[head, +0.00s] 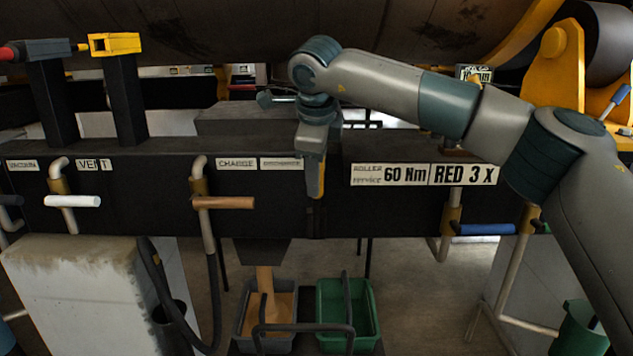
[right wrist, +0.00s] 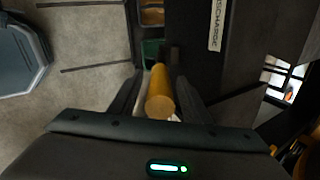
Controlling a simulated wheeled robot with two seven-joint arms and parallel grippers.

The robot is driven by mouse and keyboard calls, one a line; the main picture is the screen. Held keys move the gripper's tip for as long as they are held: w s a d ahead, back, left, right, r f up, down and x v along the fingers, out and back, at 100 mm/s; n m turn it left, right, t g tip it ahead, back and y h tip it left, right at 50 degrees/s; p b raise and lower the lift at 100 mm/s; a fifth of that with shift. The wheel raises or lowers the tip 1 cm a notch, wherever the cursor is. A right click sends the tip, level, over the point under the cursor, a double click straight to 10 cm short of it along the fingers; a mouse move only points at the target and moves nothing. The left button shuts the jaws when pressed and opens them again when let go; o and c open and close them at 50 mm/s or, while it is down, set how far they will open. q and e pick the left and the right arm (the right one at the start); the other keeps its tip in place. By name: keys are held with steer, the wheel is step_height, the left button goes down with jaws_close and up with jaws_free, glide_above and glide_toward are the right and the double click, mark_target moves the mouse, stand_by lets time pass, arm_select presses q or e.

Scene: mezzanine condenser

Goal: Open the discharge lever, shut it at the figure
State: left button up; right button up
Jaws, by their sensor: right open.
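The yellow discharge lever handle (head: 321,180) hangs down on the front of the dark beam, beside the small discharge label (head: 282,163). My right gripper (head: 311,165) is at this lever, pointing down. In the right wrist view the round yellow handle (right wrist: 160,95) lies between the two spread fingers of the gripper (right wrist: 160,108); I cannot tell whether they touch it. A tan stream (head: 265,283) falls from the chute (head: 262,251) into the grey bin (head: 246,320). A small display (head: 476,73) is partly hidden behind my right arm; its figure is not readable. My left gripper is not in view.
A green bin (head: 366,340) stands right of the grey one. White (head: 75,201), brown (head: 225,203) and blue (head: 487,229) handles stick out along the beam. A sign (head: 400,174) reads 60 Nm and RED 3 X. Black posts (head: 127,100) rise at the left.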

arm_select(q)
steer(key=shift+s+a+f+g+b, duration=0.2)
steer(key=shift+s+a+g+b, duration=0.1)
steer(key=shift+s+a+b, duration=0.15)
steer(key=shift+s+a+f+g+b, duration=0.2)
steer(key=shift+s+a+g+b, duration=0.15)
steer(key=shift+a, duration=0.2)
arm_select(e)
steer(key=v, duration=1.4)
steer(key=shift+r, duration=0.3)
steer(key=shift+s, duration=0.1)
stand_by(5.2)
